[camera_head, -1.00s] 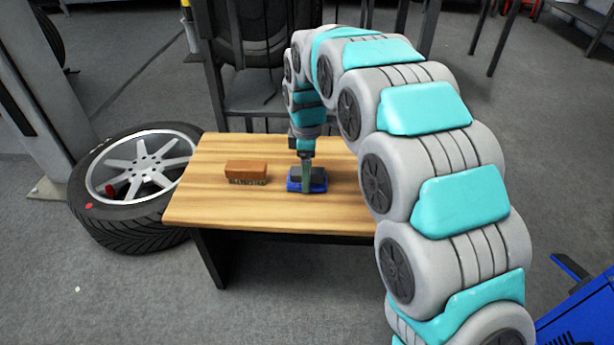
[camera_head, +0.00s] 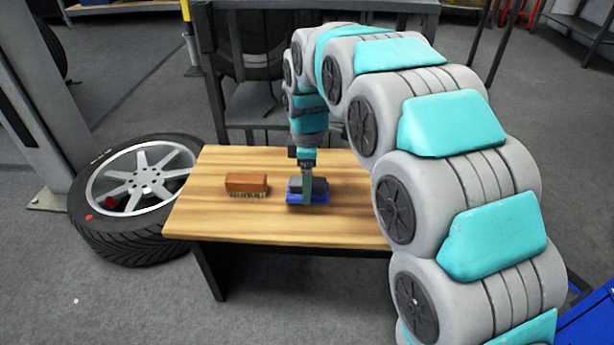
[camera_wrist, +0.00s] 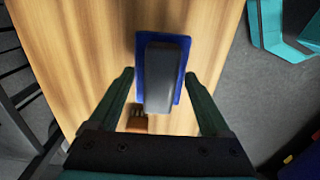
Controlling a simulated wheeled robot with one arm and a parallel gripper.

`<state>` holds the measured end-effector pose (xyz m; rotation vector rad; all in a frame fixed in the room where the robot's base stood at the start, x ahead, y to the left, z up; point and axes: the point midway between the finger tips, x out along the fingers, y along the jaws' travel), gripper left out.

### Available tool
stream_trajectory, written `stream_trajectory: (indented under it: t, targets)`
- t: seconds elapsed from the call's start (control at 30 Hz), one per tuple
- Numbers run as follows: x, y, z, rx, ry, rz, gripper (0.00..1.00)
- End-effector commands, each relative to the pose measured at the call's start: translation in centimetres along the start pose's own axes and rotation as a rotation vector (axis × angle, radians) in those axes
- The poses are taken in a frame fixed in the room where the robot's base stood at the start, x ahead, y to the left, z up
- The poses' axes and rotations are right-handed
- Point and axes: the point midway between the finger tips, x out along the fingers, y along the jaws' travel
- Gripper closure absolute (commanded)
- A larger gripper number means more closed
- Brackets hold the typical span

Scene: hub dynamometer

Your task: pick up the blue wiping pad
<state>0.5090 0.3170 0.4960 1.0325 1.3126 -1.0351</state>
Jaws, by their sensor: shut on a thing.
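The blue wiping pad (camera_head: 295,200) has a dark grey back and is on the wooden table, right of a brush. I cannot tell whether it is slightly off the surface. My gripper (camera_head: 307,192) points down over the pad and is shut on it, one finger in front hiding part of it. In the wrist view the pad (camera_wrist: 165,80) lies between the two fingers of my gripper (camera_wrist: 159,74), its blue base showing at the top and right edges.
The brown brush (camera_head: 246,184) lies on the wooden table (camera_head: 220,220) to the left of the pad, and is partly visible in the wrist view (camera_wrist: 137,124). A wheel with a tyre (camera_head: 135,195) lies on the floor left of the table. A dark frame stands behind. The table's front left is clear.

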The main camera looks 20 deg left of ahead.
Motion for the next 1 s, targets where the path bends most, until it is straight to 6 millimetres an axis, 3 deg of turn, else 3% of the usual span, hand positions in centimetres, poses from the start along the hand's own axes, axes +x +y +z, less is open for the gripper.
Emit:
stream_trajectory:
  t: [0.6, 0.8, 1.0]
  targets:
    - [-1.1, -10.7, 1.3, 0.000, 0.001, 0.003, 0.75]
    - [-1.2, -12.3, 1.5, -0.001, 0.000, 0.001, 0.75]
    - [-1.2, -12.8, 1.6, 0.000, 0.000, 0.001, 0.75]
